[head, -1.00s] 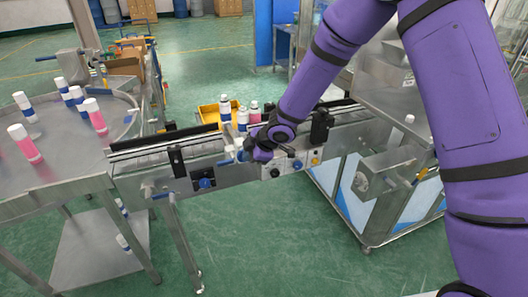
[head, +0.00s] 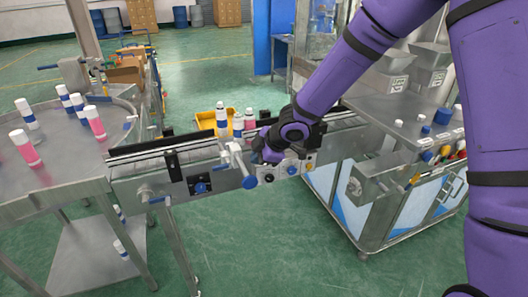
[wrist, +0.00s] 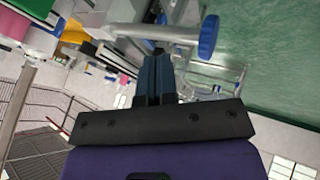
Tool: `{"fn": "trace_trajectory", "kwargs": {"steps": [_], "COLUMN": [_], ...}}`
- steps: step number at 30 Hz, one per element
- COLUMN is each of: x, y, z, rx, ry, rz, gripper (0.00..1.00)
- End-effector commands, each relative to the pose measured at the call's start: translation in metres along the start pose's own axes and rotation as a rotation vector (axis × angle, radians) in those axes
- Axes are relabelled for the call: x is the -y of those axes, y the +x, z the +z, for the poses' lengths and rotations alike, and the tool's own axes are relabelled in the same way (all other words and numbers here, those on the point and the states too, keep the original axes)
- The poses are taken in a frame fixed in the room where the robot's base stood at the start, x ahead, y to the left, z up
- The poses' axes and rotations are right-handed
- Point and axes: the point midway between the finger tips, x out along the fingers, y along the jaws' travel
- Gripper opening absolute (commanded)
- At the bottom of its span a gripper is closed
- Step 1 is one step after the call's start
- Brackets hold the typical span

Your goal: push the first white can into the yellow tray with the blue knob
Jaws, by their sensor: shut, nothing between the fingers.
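The blue knob (head: 249,183) sits at the near end of a metal push rod in front of the conveyor; it also shows in the wrist view (wrist: 208,36). A white can with a blue band (head: 221,119) stands behind the conveyor rail, near the far end of the rod. A second white can (head: 238,125) and a pink can (head: 249,119) stand to its right. The yellow tray (head: 206,119) is just behind the cans, partly hidden by them. My gripper (head: 260,153) is shut and empty, close beside the rod on its right; its closed fingers (wrist: 155,75) show in the wrist view. Contact with the rod cannot be told.
A round steel table (head: 70,155) with several white and pink cans stands at the left, joining the conveyor (head: 150,165). A steel cart (head: 400,140) with bins, caps and tools stands at the right. Green floor lies open in front and behind.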

Motion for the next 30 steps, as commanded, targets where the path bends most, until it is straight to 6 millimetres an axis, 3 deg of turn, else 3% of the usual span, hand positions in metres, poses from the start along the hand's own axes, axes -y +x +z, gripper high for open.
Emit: {"fn": "trace_trajectory", "kwargs": {"steps": [15, 30], "x": [0.000, 0.000], "y": [-0.031, -0.035], "z": [0.001, 0.000], "rx": [0.001, 0.000], "ry": [0.002, -0.001], "rz": [0.000, 0.001], "gripper": [0.00, 0.00]}}
